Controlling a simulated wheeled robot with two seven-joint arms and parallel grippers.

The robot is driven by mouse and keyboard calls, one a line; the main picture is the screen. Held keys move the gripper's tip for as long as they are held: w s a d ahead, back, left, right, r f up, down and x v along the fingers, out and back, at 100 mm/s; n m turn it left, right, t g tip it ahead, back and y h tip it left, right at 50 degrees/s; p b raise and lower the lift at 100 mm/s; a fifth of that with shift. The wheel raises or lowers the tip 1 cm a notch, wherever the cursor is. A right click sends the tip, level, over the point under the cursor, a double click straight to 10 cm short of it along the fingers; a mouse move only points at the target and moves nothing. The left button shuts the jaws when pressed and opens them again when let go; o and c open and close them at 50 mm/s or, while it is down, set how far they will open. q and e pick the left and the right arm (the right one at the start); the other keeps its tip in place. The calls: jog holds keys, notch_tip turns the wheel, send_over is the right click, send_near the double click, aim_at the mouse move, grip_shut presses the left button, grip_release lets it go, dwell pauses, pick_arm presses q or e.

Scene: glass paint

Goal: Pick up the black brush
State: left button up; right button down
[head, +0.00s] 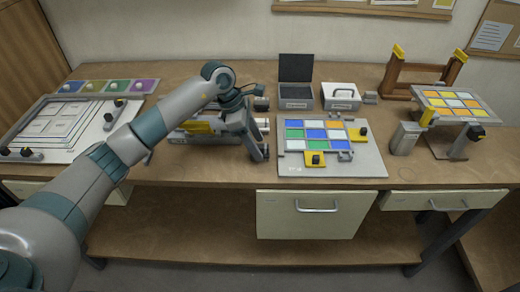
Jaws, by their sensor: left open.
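My left arm reaches in from the left over the workbench. My left gripper (260,153) points down, open, just left of the grey board with coloured glass. I cannot make out the black brush for certain; small dark parts beside the gripper are too small to tell apart. A grey and yellow holder (197,127) lies behind and under my forearm, partly hidden by it. My right gripper is not in view.
The board of coloured glass squares (317,134) lies right of the gripper. An open black-lidded box (296,92) and a white box (341,95) stand behind it. An orange glass panel (452,104) stands right. A white pattern board (72,124) lies left. The bench's front edge is clear.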

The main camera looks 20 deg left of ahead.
pick_arm(q)
jog(key=shift+p+x, duration=0.5)
jog(key=shift+x, duration=1)
jog(key=c, duration=1.1)
